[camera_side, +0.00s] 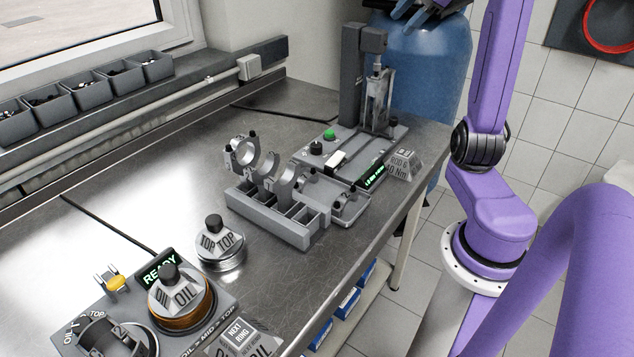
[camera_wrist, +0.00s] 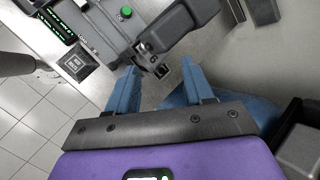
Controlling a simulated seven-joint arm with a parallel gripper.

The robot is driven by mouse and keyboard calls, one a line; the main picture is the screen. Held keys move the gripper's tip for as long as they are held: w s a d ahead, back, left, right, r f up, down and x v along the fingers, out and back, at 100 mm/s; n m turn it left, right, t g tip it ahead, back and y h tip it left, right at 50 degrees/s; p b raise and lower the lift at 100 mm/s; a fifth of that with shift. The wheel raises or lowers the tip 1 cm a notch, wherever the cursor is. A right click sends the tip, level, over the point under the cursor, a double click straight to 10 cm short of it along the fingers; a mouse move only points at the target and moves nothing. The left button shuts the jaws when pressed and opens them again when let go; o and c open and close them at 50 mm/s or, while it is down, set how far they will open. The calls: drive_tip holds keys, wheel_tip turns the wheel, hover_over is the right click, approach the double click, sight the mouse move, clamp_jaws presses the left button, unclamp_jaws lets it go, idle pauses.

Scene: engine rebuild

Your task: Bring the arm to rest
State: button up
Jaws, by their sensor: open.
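My gripper (camera_side: 408,14) is at the top edge of the side view, partly cut off, high above the back right end of the bench. Its blue fingers stand apart in the wrist view (camera_wrist: 161,82), with nothing held between them. Past the fingertips, the wrist view shows the dark upright of the press station (camera_wrist: 178,22) from above. In the side view this press station (camera_side: 351,75) stands at the bench's back right, lower than my gripper and to its left. My purple arm rises at the right.
A grey rack with rods and caps (camera_side: 270,210) stands mid-bench (camera_side: 130,190). A piston marked TOP (camera_side: 221,245) and an oil station reading READY (camera_side: 215,300) are nearer. Parts bins (camera_side: 90,90) line the window. A blue drum (camera_side: 435,65) stands behind the bench.

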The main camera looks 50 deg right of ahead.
drive_tip(key=w+a+f+n+g+y, duration=0.1)
drive_tip(key=w+a+n, duration=0.15)
drive_tip(key=a, duration=0.25)
drive_tip(key=w+a+f+n, duration=0.1)
drive_tip(key=a+n, duration=0.2)
drive_tip(key=a, duration=0.3)
drive_tip(key=w+a+f+n+g+y, duration=0.1)
drive_tip(key=w+a+f+n, duration=0.15)
drive_tip(key=a, duration=0.25)
drive_tip(key=s+a+f+n+g, duration=0.2)
drive_tip(key=a+n, duration=0.2)
drive_tip(key=a, duration=0.3)
drive_tip(key=s+a+f+n+g, duration=0.1)
drive_tip(key=s+a+f+n, duration=0.2)
drive_tip(key=a, duration=0.4)
drive_tip(key=s+a+f+n+h, duration=0.1)
drive_tip(key=s+a+f+n, duration=0.2)
drive_tip(key=s+n, duration=0.3)
drive_tip(key=s+a+f+n+g+h, duration=0.1)
drive_tip(key=s+a+f+n, duration=0.1)
drive_tip(key=s+a+n, duration=0.2)
drive_tip(key=s+a+f+n+h, duration=0.1)
drive_tip(key=s+a+f+n, duration=0.2)
drive_tip(key=s+n, duration=0.7)
drive_tip(key=shift+s+a+f+n+g, duration=0.15)
drive_tip(key=shift+a+f+n+g, duration=0.1)
drive_tip(key=shift+f+n+g, duration=0.05)
